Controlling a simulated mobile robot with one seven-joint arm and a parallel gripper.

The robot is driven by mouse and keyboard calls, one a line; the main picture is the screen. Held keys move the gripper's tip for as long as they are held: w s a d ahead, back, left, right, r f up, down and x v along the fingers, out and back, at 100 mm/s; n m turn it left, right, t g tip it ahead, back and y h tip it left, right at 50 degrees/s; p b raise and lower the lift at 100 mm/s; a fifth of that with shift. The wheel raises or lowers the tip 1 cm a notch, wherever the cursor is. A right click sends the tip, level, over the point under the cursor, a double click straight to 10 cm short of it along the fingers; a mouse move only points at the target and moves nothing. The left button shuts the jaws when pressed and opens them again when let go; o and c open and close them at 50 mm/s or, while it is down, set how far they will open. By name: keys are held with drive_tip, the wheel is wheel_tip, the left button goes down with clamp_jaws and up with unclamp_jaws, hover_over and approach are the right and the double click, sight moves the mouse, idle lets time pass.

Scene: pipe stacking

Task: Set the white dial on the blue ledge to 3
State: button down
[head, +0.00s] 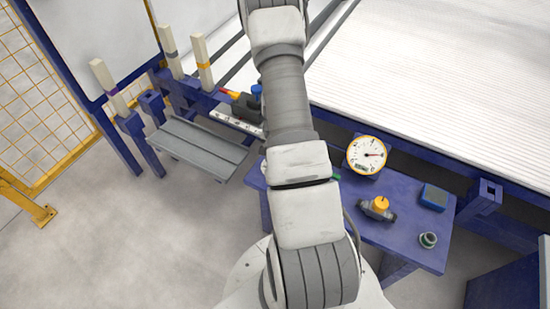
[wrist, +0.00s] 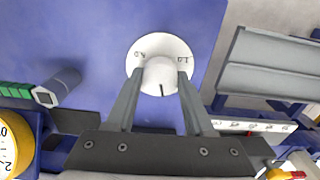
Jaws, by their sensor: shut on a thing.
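The white dial (wrist: 163,45) lies on the blue ledge (wrist: 90,35) in the wrist view. It is a round disc with a raised white knob (wrist: 160,72) and small dark marks near its upper left and upper right; the marks are too small to read surely. A short black line on the knob points toward the bottom of the picture. My gripper (wrist: 160,76) is shut on the knob, one finger on each side. In the head view the ledge (head: 405,195) shows right of my arm; my arm hides the dial and gripper.
A grey slatted shelf (head: 198,148) and posts with coloured rings (head: 203,60) stand left. The floor at lower left is clear.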

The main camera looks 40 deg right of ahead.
drive_tip(key=shift+m, duration=1.5)
drive_tip(key=shift+c, duration=1.4)
unclamp_jaws()
wheel_tip(320, 180, up, 18)
drive_tip(key=p, duration=0.5)
drive_tip(key=shift+f, duration=0.25)
